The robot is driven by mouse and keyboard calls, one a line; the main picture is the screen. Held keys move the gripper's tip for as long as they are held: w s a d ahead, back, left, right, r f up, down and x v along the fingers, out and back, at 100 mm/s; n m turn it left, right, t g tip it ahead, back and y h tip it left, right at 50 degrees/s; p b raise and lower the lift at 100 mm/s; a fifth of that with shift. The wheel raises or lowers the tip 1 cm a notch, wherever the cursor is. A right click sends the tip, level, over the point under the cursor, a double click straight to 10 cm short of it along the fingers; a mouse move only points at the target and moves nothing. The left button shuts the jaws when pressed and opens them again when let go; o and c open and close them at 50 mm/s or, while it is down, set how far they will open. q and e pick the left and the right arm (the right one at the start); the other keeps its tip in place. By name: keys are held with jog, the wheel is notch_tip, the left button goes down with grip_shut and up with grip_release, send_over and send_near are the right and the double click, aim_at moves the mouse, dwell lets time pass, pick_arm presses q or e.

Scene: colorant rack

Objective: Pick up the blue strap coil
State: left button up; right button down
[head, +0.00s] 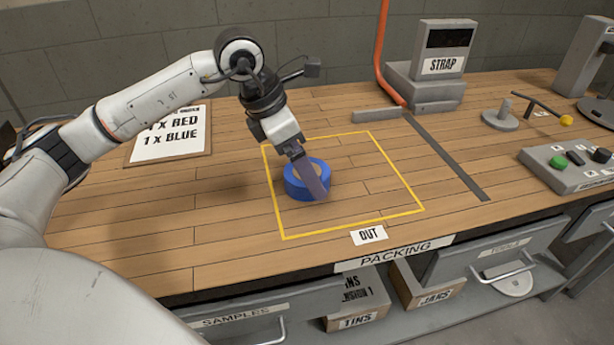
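The blue strap coil (294,188) lies flat on the wooden bench inside the yellow outlined square, near its left side. My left gripper (312,184) reaches down over the coil from above. One wide finger shows across the coil's right part and hides some of it. The other finger is hidden, so I cannot tell whether the gripper is open or shut on the coil. My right gripper is not in view.
A sign (168,137) reading "1 x RED, 1 x BLUE" lies at the left. A strap machine (437,72) stands at the back, and a button panel (572,165) sits at the right. The yellow square's right part (375,185) is clear.

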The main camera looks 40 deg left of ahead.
pick_arm(q)
jog(key=shift+x, duration=1.15)
jog(key=shift+r, duration=0.1)
jog(key=c, duration=1.3)
